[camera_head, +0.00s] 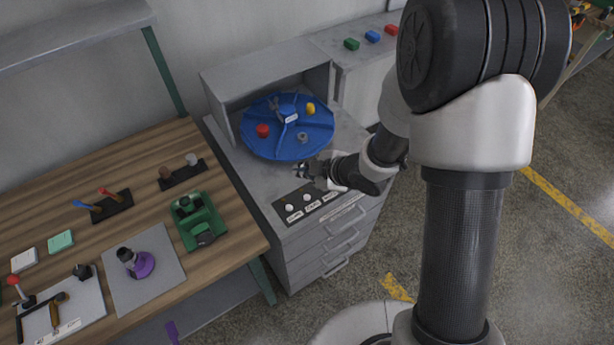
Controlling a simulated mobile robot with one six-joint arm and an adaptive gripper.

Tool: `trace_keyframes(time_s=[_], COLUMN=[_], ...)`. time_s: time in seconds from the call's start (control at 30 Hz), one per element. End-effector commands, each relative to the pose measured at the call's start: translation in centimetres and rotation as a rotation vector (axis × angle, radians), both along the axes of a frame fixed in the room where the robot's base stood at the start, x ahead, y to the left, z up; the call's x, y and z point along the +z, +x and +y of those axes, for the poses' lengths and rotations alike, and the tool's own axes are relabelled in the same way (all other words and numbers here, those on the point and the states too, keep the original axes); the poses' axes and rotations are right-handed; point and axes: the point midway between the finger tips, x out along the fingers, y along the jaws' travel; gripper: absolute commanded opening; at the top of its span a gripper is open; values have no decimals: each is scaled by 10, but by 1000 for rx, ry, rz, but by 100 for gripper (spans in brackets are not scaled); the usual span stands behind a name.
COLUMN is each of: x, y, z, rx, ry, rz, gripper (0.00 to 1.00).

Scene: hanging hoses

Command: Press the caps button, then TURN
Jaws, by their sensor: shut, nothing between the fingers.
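A dark button panel (300,207) lies on the front of the grey cabinet top. Two round white buttons show on it, a left one (289,208) and a right one (307,197). Small white labels sit in front of them, too small to read, so I cannot tell which is caps or TURN. The panel's right end is partly hidden by my gripper. My gripper (301,171) is shut and empty, behind and above the panel's right part, pointing left. A blue divided turntable (262,146) stands behind it, carrying a red piece (262,130), a yellow piece (310,108) and grey parts.
A grey hood (222,104) stands around the turntable's back. Green, blue and red blocks (372,37) lie on a back counter. Cabinet drawers (335,240) face the open floor.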

Motion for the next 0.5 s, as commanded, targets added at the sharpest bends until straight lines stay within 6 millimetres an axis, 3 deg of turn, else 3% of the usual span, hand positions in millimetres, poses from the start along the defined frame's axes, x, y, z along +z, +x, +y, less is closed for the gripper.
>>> trace_keyframes(time_s=[0.5], x=[-7], y=[-1], z=[2], rx=[6], ry=[4], rz=[1], gripper=[0])
